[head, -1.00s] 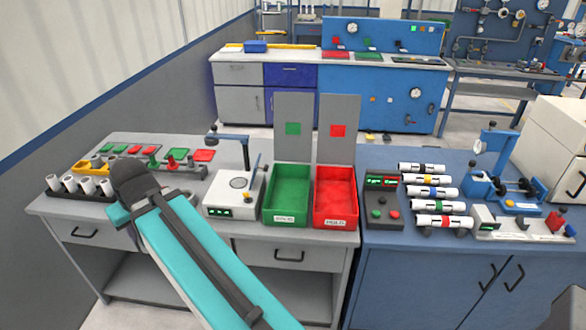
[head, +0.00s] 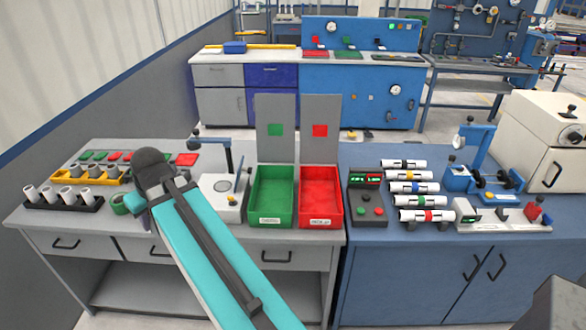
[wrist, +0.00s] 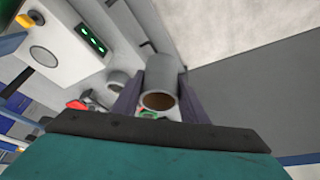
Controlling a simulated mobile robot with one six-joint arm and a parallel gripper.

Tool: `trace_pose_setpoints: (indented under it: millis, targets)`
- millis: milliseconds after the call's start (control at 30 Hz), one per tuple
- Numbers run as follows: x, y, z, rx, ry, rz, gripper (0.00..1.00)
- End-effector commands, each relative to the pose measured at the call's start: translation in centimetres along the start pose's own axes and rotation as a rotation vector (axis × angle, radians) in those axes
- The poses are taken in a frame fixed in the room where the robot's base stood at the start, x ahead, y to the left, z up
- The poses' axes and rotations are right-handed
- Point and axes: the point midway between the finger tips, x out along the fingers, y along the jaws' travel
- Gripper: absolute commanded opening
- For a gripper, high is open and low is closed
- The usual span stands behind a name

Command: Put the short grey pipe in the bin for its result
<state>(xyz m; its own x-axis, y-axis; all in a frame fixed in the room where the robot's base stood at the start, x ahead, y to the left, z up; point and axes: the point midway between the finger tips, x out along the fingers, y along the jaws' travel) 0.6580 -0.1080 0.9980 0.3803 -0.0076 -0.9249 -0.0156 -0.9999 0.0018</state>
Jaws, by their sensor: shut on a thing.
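In the wrist view my gripper (wrist: 158,92) is shut on a short grey pipe (wrist: 161,75), with one finger on each side and the pipe's open end facing the camera. In the head view my own arm covers the gripper and the held pipe. The arm's end is over the left bench, left of a white tester. A green bin (head: 271,221) and a red bin (head: 321,221) stand side by side right of the tester. Both look empty, and their front labels are too small to read surely.
The white tester (head: 224,208) with a post stands between my arm and the green bin. Grey panels (head: 276,106) rise behind the bins. A black rack (head: 62,203) of pale pipes and a yellow rack (head: 78,180) are at left. A button box (head: 366,208) stands right of the red bin.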

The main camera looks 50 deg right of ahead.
Motion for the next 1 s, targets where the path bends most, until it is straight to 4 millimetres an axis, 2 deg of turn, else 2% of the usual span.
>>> trace_pose_setpoints:
  millis: [33,100,467,767,1000]
  targets:
    - [-0.1,1.5,-0.1,0.006,0.000,0.001,0.13]
    - [-0.1,3.4,-0.1,0.007,0.000,0.002,0.13]
    - [-0.4,12.8,1.1,0.015,0.000,0.005,0.13]
    - [-1.1,20.7,3.1,0.022,0.000,0.007,0.13]
    - [-2.0,26.9,5.5,0.026,0.001,0.009,0.13]
